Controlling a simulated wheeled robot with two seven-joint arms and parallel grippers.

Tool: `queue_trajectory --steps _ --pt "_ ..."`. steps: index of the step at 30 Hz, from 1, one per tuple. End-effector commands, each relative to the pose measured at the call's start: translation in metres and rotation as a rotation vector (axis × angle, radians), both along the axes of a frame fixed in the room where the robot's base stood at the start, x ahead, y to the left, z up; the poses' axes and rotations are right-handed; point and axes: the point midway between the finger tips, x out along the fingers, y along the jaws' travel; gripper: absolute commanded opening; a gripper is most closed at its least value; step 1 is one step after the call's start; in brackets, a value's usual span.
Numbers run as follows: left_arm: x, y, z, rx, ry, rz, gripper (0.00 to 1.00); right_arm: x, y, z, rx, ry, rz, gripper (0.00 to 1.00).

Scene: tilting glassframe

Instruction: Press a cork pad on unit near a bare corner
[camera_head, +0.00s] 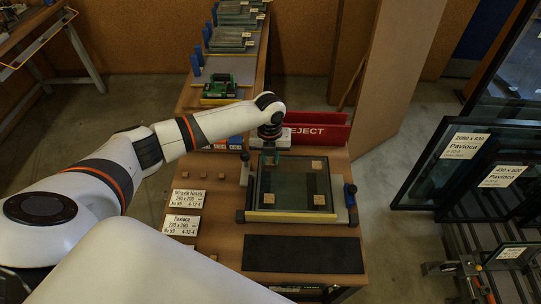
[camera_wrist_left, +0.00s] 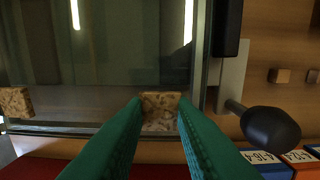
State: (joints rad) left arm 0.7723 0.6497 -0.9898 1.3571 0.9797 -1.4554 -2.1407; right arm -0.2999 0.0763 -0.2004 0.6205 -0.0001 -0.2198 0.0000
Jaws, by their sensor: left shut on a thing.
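The glass unit (camera_head: 290,185) lies in a frame on the wooden table. Cork pads sit near its back right corner (camera_head: 316,165), front right corner (camera_head: 319,200) and front left corner (camera_head: 267,199). My left gripper (camera_head: 270,158) is over the back left corner. In the left wrist view its green fingers are shut on a cork pad (camera_wrist_left: 160,108), near the corner of the glass. I cannot tell whether this pad touches the glass. The back right pad (camera_wrist_left: 16,102) also shows there. My right gripper is not in view.
Small cork blocks (camera_head: 221,174) lie on the table left of the frame, by two labels (camera_head: 184,224). A red REJECT bin (camera_head: 320,132) stands behind. A dark mat (camera_head: 303,254) lies in front. A black-knobbed clamp (camera_wrist_left: 270,128) stands beside the corner.

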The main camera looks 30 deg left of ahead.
Motion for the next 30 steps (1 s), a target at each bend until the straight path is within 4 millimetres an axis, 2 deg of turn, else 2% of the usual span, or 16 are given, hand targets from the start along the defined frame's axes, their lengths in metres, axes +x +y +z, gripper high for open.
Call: queue_trajectory --steps 26,27,30 --pt "-0.0001 -0.0001 -0.0098 0.0 0.0 0.0 0.03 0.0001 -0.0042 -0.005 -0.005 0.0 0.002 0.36" --pt "0.0 -0.0001 -0.0094 0.0 0.0 0.0 0.28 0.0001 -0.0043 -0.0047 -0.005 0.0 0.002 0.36" --pt "-0.0001 0.0001 -0.0094 0.0 0.0 0.0 0.44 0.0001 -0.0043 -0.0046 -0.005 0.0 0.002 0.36"
